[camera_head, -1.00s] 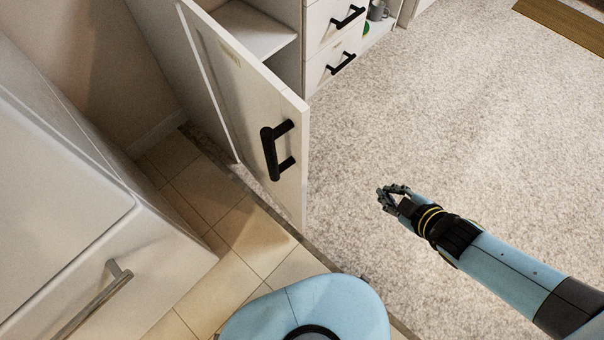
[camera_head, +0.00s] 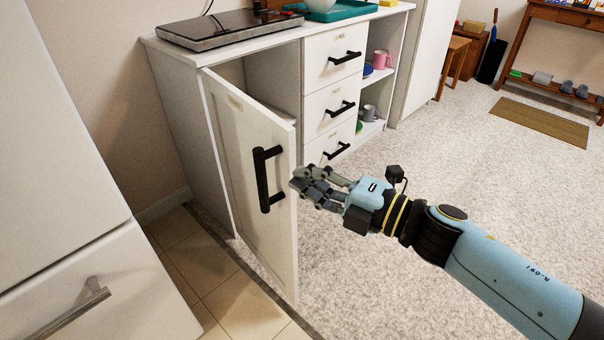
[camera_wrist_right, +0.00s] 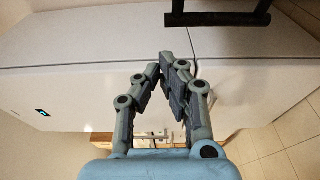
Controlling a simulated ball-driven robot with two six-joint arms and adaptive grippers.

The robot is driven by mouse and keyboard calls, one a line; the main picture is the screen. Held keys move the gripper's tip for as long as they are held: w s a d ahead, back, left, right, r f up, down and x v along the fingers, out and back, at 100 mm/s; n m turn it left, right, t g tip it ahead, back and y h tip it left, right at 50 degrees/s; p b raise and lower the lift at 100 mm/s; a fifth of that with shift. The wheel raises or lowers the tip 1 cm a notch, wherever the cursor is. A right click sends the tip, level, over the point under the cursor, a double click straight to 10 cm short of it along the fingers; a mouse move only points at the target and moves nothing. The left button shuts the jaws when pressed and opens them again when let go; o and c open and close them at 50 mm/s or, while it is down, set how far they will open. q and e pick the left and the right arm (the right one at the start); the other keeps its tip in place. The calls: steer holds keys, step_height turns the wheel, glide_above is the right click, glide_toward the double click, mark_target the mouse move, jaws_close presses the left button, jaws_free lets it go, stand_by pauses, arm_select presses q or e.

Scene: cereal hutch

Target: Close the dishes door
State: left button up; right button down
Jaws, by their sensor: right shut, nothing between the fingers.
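The dishes door (camera_head: 232,150) is the white door at the left end of the white hutch. It stands swung open toward me, with a black bar handle (camera_head: 263,180) near its free edge. My right gripper (camera_head: 299,178) is shut and empty. Its fingertips are at the door's free edge, just right of the handle; I cannot tell whether they touch it. In the right wrist view the shut fingers (camera_wrist_right: 168,62) point up, with a black handle (camera_wrist_right: 220,18) beyond them. My left gripper is not in view.
Three white drawers (camera_head: 333,105) with black handles are right of the open compartment. A white appliance (camera_head: 110,290) with a metal handle stands close at the left. A black-topped appliance (camera_head: 230,28) sits on the hutch. The carpet (camera_head: 420,140) to the right is clear.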

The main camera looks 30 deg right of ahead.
mark_target(286, 152)
steer(key=x, duration=0.9)
steer(key=d, duration=0.2)
steer(key=d+b, duration=0.1)
steer(key=d, duration=0.1)
steer(key=shift+w, duration=0.25)
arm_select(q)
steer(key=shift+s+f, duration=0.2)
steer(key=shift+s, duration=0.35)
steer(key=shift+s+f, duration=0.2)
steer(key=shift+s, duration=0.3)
arm_select(e)
steer(key=shift+d, duration=0.1)
